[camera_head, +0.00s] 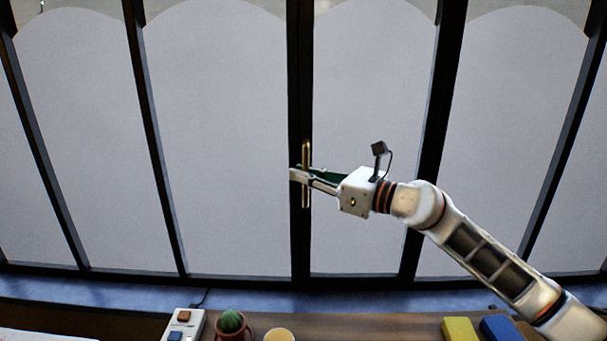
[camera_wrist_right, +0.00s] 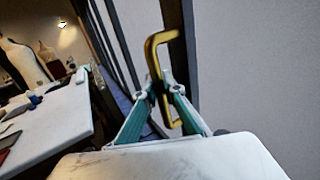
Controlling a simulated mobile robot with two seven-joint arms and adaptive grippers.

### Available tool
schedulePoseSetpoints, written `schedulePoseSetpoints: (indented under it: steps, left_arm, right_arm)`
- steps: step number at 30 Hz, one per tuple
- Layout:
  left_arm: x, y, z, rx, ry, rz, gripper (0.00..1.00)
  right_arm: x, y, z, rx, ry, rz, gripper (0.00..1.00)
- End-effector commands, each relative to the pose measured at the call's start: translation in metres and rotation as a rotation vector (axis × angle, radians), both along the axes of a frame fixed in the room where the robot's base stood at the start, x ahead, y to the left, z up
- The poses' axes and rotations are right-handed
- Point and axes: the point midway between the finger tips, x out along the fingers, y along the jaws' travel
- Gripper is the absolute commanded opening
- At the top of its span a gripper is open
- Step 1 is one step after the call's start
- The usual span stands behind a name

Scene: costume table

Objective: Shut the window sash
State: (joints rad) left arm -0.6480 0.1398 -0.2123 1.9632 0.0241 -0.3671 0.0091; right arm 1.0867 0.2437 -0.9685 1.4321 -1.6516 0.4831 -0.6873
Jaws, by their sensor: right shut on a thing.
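The window sash (camera_head: 370,130) is a tall pale pane in a dark frame, at the centre right of the head view. A brass bar handle (camera_head: 306,150) stands upright on its dark left stile. My right gripper (camera_head: 298,174) reaches in from the right and is shut on the handle's middle. In the right wrist view the two green-sided fingers of the right gripper (camera_wrist_right: 165,88) close around the brass handle (camera_wrist_right: 154,50). The sash looks about in line with the neighbouring panes; any small gap is too fine to tell. My left gripper is not in view.
Below the window is a blue sill (camera_head: 240,293) and a wooden table (camera_head: 370,326). On it stand a white switch box (camera_head: 184,325), a potted cactus (camera_head: 231,323), a yellow-topped cup (camera_head: 279,335), and yellow (camera_head: 459,330) and blue (camera_head: 500,328) blocks.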

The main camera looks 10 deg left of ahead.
Motion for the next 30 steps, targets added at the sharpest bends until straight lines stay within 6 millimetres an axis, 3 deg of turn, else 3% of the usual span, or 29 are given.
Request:
schedulePoseSetpoints:
  steps: [14, 15, 16, 26, 30]
  left_arm:
    - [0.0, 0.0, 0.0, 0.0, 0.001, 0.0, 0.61]
    - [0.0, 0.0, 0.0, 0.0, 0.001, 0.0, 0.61]
    - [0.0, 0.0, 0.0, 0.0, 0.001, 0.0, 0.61]
    - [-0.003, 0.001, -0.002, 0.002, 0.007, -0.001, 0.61]
    - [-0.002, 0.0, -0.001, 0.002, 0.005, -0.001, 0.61]
  right_arm:
    - [0.006, -0.005, -0.001, -0.001, -0.003, -0.011, 0.0]
    - [0.006, -0.005, -0.001, -0.001, -0.003, -0.011, 0.17]
    - [0.006, -0.005, -0.001, -0.002, -0.002, -0.011, 0.24]
    - [0.003, -0.003, -0.001, 0.0, -0.001, -0.005, 0.26]
    - [-0.001, -0.013, -0.001, -0.001, -0.001, -0.006, 0.26]
